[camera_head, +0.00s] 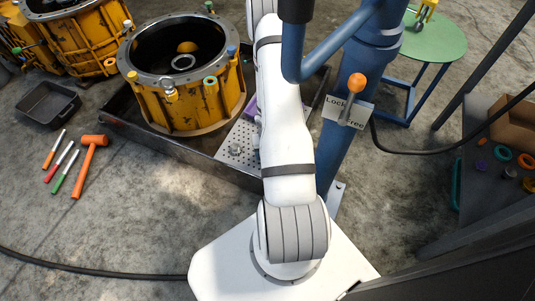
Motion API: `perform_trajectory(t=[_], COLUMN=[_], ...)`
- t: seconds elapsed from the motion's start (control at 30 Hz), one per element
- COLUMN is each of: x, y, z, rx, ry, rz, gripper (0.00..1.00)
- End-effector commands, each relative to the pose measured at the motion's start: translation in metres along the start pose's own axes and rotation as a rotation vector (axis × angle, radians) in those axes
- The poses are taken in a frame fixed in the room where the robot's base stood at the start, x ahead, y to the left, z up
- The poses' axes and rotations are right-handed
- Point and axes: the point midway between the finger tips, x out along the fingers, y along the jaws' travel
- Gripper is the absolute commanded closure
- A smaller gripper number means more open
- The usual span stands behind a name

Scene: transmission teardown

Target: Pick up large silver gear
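I cannot clearly identify a large silver gear. A pale metal ring (183,62) shows inside the dark opening of the yellow transmission housing (190,104), but I cannot tell whether it is a gear. A small silver part (235,149) sits on a perforated plate (231,158) beside the housing. My white arm rises from the bottom and leaves the picture at the top. My gripper is out of view.
The housing stands in a dark metal tray (134,131). A blue post (345,130) with an orange-knobbed lever stands right of my arm. An orange mallet (88,162), screwdrivers (65,170) and a black bin (47,104) lie left. The lower-left floor is mostly clear.

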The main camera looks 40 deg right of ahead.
Motion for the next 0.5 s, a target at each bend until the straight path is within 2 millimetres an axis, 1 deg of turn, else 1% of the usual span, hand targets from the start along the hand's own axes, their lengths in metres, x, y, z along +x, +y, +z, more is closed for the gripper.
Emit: perform_trajectory(t=[0.03, 0.2, 0.4, 0.5], x=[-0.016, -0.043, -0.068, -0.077], y=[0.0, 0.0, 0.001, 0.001], z=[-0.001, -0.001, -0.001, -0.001], rx=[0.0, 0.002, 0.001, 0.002], ry=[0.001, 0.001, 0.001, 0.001], rz=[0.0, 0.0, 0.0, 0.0], gripper=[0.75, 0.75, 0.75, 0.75])
